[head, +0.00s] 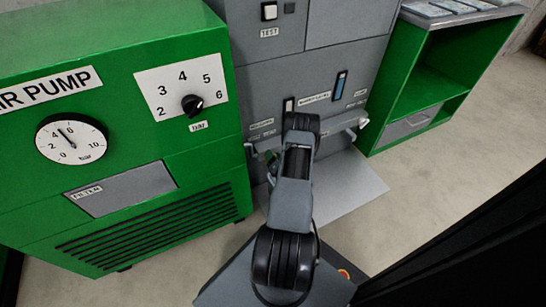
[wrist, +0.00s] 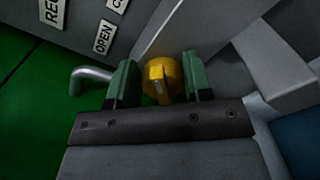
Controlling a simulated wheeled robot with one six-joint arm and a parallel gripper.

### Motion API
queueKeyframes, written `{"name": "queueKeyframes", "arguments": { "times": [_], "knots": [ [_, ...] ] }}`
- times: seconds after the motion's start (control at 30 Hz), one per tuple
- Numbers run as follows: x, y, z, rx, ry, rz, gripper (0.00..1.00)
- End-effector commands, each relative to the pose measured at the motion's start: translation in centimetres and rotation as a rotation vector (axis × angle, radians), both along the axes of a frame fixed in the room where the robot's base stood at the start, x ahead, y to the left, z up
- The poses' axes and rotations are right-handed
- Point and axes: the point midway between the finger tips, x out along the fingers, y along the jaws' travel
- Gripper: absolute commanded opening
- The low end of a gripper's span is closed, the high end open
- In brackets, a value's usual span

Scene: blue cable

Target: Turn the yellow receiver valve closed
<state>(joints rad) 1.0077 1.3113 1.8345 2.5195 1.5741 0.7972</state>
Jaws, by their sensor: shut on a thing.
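The yellow valve handle (wrist: 161,78) is in the middle of the wrist view, on the grey panel. My gripper (wrist: 156,84) has its two green fingers on either side of the handle and is shut on it. The lower part of the handle is hidden behind the gripper's body. In the head view my arm hides the valve and the gripper's fingertips. An OPEN label (wrist: 103,37) is on the panel up and left of the handle, with another label partly cut off beside it.
A bent metal pipe (wrist: 88,78) is left of the fingers. The green air pump cabinet (head: 120,110) stands left of the grey cabinet (head: 315,68), and a green shelf (head: 437,75) stands to its right. Bare floor (head: 440,180) lies at the right front.

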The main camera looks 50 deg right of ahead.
Motion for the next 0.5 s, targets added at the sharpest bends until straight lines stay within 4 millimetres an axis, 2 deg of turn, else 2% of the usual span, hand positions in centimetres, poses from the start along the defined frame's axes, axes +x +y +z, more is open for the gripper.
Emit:
{"name": "queueKeyframes", "arguments": {
  "times": [0.3, 0.33, 0.5],
  "knots": [
    [-0.02, -0.01, -0.03, 0.003, 0.0, -0.001, 0.22],
    [-0.02, -0.01, -0.03, 0.003, 0.0, -0.001, 0.47],
    [-0.01, 0.0, -0.02, 0.002, 0.0, -0.001, 0.63]
  ]
}}
